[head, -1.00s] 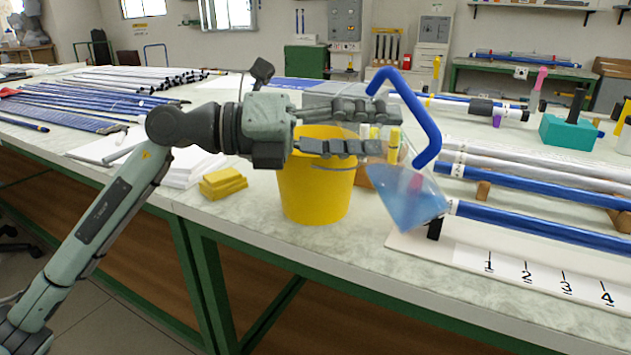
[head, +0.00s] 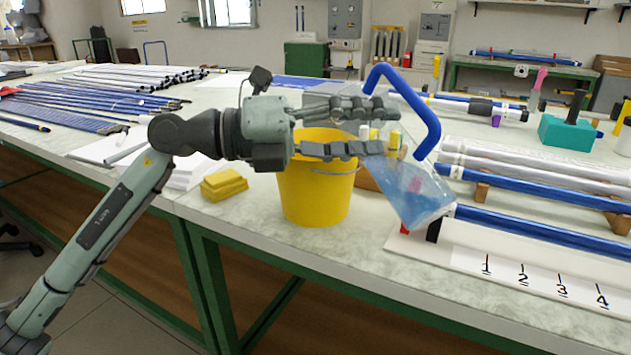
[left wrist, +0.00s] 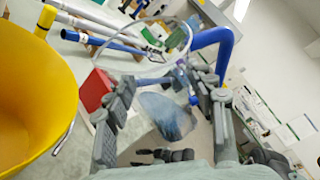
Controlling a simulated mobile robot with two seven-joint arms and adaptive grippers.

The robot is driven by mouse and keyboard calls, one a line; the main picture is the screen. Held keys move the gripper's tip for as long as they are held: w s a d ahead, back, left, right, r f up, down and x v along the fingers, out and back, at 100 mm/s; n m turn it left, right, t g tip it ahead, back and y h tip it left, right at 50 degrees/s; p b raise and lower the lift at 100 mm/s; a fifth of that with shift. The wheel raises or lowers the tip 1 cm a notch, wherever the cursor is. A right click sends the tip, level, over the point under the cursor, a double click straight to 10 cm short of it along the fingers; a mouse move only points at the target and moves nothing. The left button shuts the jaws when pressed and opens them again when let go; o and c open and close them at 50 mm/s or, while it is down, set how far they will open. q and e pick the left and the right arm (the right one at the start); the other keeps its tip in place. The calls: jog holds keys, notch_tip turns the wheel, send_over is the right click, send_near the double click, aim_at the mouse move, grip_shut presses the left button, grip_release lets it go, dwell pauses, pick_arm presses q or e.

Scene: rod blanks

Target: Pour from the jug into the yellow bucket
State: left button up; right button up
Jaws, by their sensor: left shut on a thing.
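The jug (head: 408,192) is clear, with a thick blue handle (head: 432,130) and blue liquid in its lower part. It is tilted, its upper part leaning left toward the bucket and its base low at the right. My left gripper (head: 388,128) is shut on the jug. In the left wrist view the jug (left wrist: 168,115) shows between the fingers. The yellow bucket (head: 315,190) stands upright on the table, below and just behind my fingers; it also shows in the left wrist view (left wrist: 35,85). My right gripper is out of view.
Yellow sponges (head: 224,184) lie left of the bucket near the table edge. A numbered white board (head: 530,275) and blue rods (head: 540,232) lie on the right. A small box with yellow-capped things (head: 368,180) stands behind the jug. A teal block (head: 568,132) is farther back.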

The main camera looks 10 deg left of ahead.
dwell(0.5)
pick_arm(q)
jog(key=shift+r+n+p, duration=0.25)
jog(key=shift+n+p, duration=0.05)
jog(key=shift+p, duration=0.05)
dwell(0.4)
jog(key=shift+a+r+n+p, duration=0.1)
jog(key=shift+r+n+p, duration=0.05)
jog(key=shift+n+p, duration=0.25)
jog(key=shift+r+h, duration=0.1)
jog(key=shift+h, duration=0.2)
jog(key=shift+w+r+n+p, duration=0.1)
jog(key=shift+n+p, duration=0.2)
jog(key=shift+p, duration=0.05)
dwell(0.4)
